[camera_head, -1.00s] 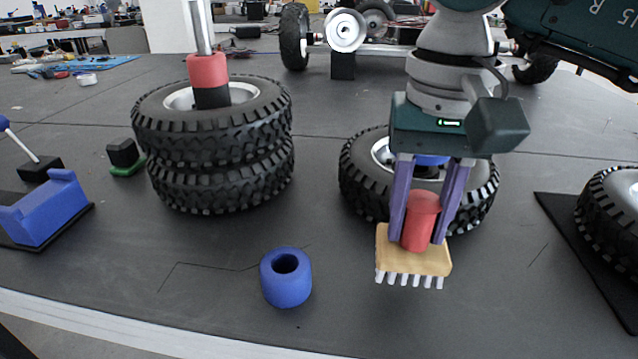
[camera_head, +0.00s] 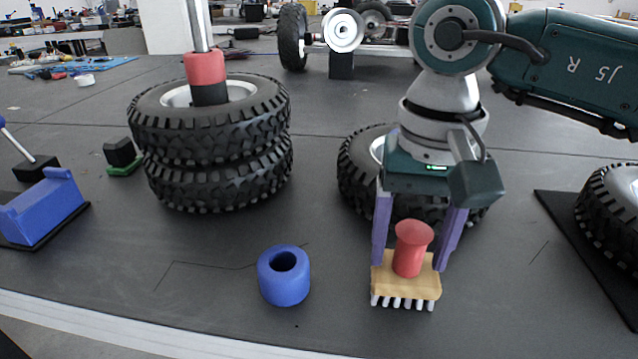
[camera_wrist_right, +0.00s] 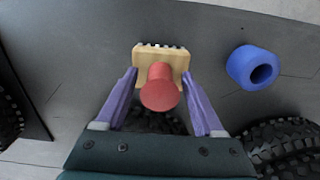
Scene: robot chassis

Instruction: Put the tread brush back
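The tread brush has a red handle (camera_head: 411,250), a tan wooden block (camera_head: 405,280) and white bristles pointing down. It stands upright on the dark tabletop at front right of centre, bristles seemingly on the surface. My right gripper (camera_head: 416,250) is open, its purple fingers on either side of the red handle with gaps showing. In the right wrist view the handle (camera_wrist_right: 160,90) stands between the spread fingers (camera_wrist_right: 160,75), apart from both. The left gripper is not in view.
A blue hollow cylinder (camera_head: 284,277) stands left of the brush. Two stacked tyres (camera_head: 215,135) with a red-and-black post are at left, a blue cradle (camera_head: 42,208) at far left. A tyre (camera_head: 360,172) lies behind the gripper; another (camera_head: 615,210) is on a black mat at right.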

